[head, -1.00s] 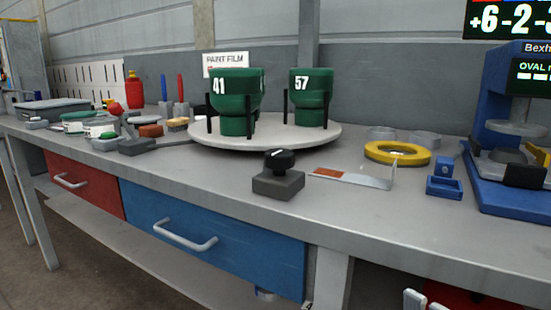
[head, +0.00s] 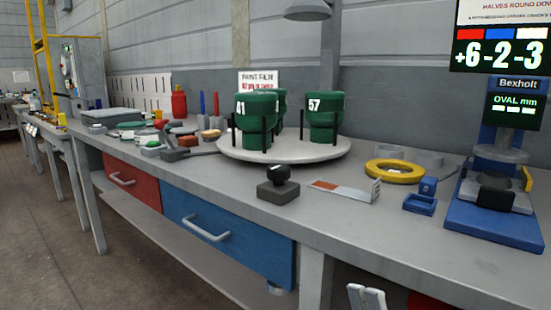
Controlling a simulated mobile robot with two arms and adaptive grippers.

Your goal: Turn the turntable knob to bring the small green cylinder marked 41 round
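The black knob (head: 279,173) stands on a small grey box (head: 278,191) at the bench's front, before the turntable. The pale round turntable (head: 320,152) carries green stepped cylinders held between black posts. The cylinder marked 41 (head: 256,112) is at the turntable's left, its number partly turned to the left. The one marked 57 (head: 323,107) is at the right. Another green cylinder (head: 282,101) is mostly hidden behind 41. My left gripper is out of view.
A flat metal piece with a brown patch (head: 325,186) lies right of the knob. A yellow ring (head: 395,171), a small blue holder (head: 420,205) and a blue gauge stand (head: 490,222) are farther right. Tools and pots crowd the left. Bench space around the knob box is clear.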

